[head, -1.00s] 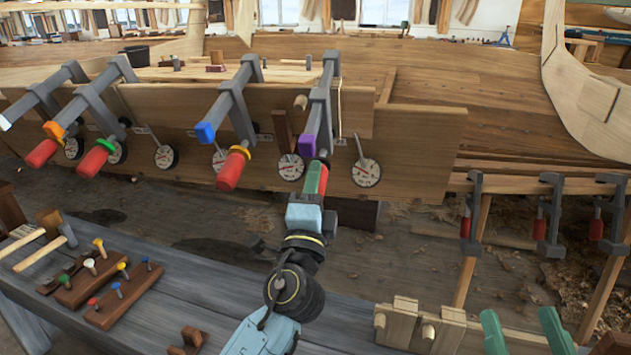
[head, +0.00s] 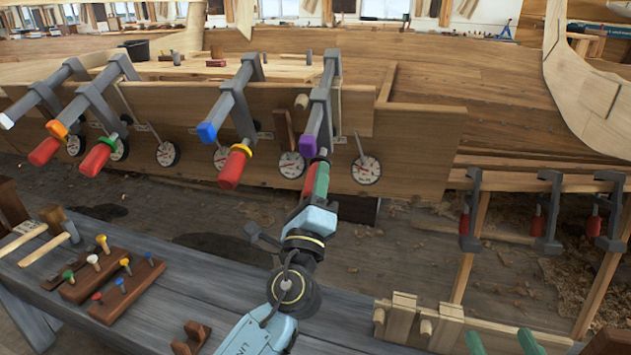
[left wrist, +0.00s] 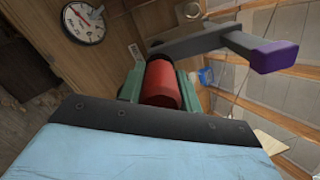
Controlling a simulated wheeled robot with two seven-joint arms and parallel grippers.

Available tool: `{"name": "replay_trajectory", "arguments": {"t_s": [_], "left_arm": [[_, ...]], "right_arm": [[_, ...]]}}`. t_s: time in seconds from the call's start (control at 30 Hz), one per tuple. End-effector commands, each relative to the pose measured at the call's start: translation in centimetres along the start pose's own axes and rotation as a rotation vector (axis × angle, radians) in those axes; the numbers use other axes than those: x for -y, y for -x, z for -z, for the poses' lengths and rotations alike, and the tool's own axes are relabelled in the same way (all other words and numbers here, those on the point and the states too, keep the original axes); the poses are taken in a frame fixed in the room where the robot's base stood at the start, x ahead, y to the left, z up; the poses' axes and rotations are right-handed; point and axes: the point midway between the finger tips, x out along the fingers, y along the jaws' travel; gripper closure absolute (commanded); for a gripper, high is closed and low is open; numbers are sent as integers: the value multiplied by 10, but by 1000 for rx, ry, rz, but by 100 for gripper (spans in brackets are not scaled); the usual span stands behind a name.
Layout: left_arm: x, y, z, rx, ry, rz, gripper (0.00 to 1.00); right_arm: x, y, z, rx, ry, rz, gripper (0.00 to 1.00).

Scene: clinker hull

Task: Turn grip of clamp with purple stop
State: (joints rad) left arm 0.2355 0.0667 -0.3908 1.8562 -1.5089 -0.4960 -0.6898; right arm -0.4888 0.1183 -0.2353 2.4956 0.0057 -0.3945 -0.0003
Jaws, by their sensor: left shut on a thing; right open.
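The clamp with the purple stop (head: 308,145) hangs on the plank edge, the rightmost of the large grey clamps. Its red grip (left wrist: 162,85) lies between the green fingers of my left gripper (head: 316,181). The left gripper is shut on this grip, from below and in front. The purple stop also shows at the upper right of the left wrist view (left wrist: 274,56). In the head view the fingers hide much of the grip. My right gripper (head: 501,343) is open and empty at the bottom edge, with only its green fingertips showing.
Neighbouring clamps have a blue stop (head: 207,132), an orange one (head: 56,129) and others, with red grips. Round dials (head: 366,169) hang along the plank. A grey bench (head: 200,280) with pegged wooden blocks lies in front. Small clamps (head: 547,212) stand right.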

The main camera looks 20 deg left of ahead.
Motion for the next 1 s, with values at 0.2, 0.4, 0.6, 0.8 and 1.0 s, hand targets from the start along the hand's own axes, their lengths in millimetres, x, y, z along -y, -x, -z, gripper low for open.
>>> {"name": "replay_trajectory", "arguments": {"t_s": [0.2, 0.4, 0.6, 0.8, 1.0], "left_arm": [[-3, 2, 3, -7, -6, -6, 89], [-3, 2, 3, -7, -4, -5, 62], [-2, 1, 2, -4, -3, -3, 44], [-1, 1, 1, -2, -3, -1, 44], [-2, 18, 1, -3, -3, -3, 44]], "right_arm": [[0, 0, -1, 3, 0, 0, 44], [0, 0, -1, 3, 0, 0, 44], [0, 0, -1, 3, 0, 0, 44], [0, 0, -1, 3, 0, 0, 44], [0, 0, 0, -5, 0, 0, 44]]}}
